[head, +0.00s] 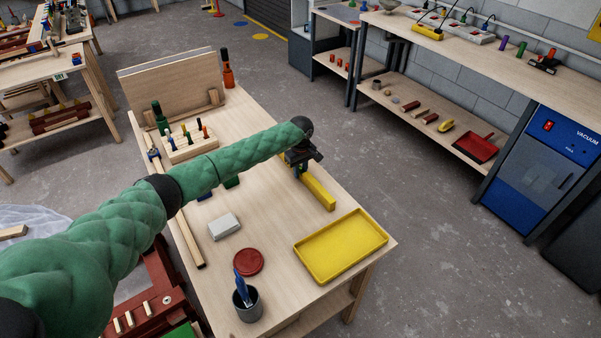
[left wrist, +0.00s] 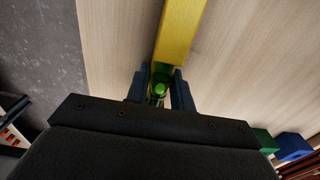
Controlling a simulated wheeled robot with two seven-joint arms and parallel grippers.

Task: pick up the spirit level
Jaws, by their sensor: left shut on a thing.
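The spirit level is a long yellow bar (head: 319,192) at the right side of the workbench, behind the yellow tray. In the left wrist view the yellow bar (left wrist: 180,30) runs up from between the fingers, with a green vial showing between them. My left gripper (head: 297,173) is over the bar, and in the left wrist view its dark fingers (left wrist: 161,88) are shut on it, one on each side. My gripper and arm hide the bar's far part in the head view. I cannot tell whether the bar is clear of the bench top. My right gripper is not in view.
On the workbench (head: 275,235) are an empty yellow tray (head: 341,246), a dark red disc (head: 249,262), a grey block (head: 224,227) and a dark cup (head: 247,305) with blue-handled things. A wooden rack (head: 189,146) of tools stands behind my arm.

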